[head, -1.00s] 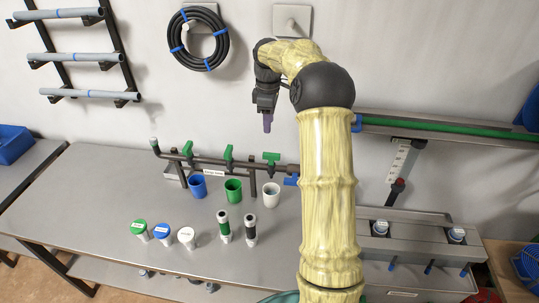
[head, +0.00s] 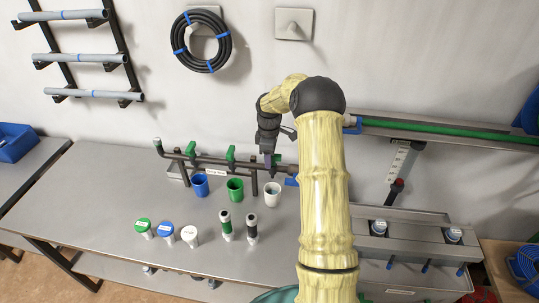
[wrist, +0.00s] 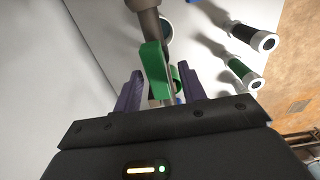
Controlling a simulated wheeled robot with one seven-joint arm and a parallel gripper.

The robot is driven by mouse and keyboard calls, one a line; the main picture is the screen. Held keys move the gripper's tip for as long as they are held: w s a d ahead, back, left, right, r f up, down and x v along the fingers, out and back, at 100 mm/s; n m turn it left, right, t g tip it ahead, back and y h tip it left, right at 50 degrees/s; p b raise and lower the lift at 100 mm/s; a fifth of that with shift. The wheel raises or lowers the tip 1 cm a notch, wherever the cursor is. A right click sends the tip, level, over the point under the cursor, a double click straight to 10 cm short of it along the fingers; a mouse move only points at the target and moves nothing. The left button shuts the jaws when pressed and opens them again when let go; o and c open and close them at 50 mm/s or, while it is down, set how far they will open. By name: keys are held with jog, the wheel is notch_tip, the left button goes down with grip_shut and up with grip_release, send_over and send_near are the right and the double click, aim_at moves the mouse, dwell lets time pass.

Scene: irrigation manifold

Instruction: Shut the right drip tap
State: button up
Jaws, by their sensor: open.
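The manifold pipe (head: 210,160) runs along the back of the bench and carries green drip taps. The left tap (head: 190,149) and the middle tap (head: 231,153) show clearly. The right drip tap (head: 278,158) is mostly hidden behind my gripper (head: 268,160), which points down over it. In the wrist view my gripper (wrist: 160,92) is open, its purple fingers apart. The right tap's green handle (wrist: 154,70) shows between them, with a green part close to the right finger. I cannot tell whether either finger touches it.
Blue (head: 200,186), green (head: 235,190) and white (head: 272,194) cups stand below the taps. A metal trough (head: 400,222) is at the right. The bench's left part is clear.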

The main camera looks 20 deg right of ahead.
grip_shut()
jog(key=shift+m, duration=0.4)
jog(key=m, duration=0.4)
jog(key=shift+w+d+b, duration=0.2)
jog(key=shift+w+b, duration=0.05)
jog(key=shift+b, duration=0.05)
jog(key=m, duration=0.5)
jog(key=shift+d+r, duration=0.1)
jog(key=shift+d, duration=0.15)
jog(key=shift+d+m, duration=0.25)
jog(key=shift+m, duration=2)
jog(key=shift+d+m, duration=0.2)
jog(key=shift+m, duration=2.05)
